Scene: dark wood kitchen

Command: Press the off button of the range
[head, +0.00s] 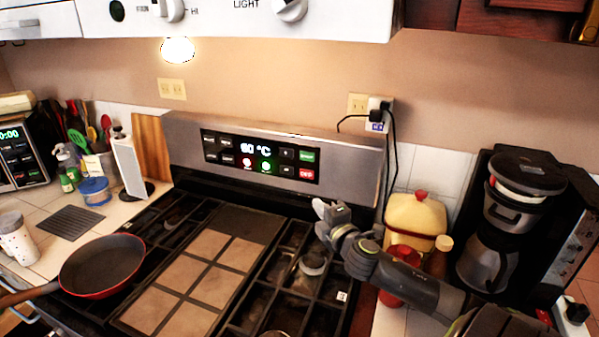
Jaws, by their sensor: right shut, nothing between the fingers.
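The range's control panel (261,158) is a black strip on the upright silver back of the stove. Its lit display reads about 60 °C. The red off button (306,174) is at the panel's lower right, below a green button (307,156). My right gripper (320,210) is shut and empty. It appears in front of and below the panel's right end, apart from the off button in the picture. The exact gap in depth is hard to tell. My left gripper is not in view.
The stovetop (205,264) has dark grates, with a red-rimmed pan (103,264) at left. A yellow canister (414,219), a red jar (402,262) and a coffee maker (508,225) stand at right near my arm. Cords hang from the wall outlet (379,106). The range hood (230,15) is overhead.

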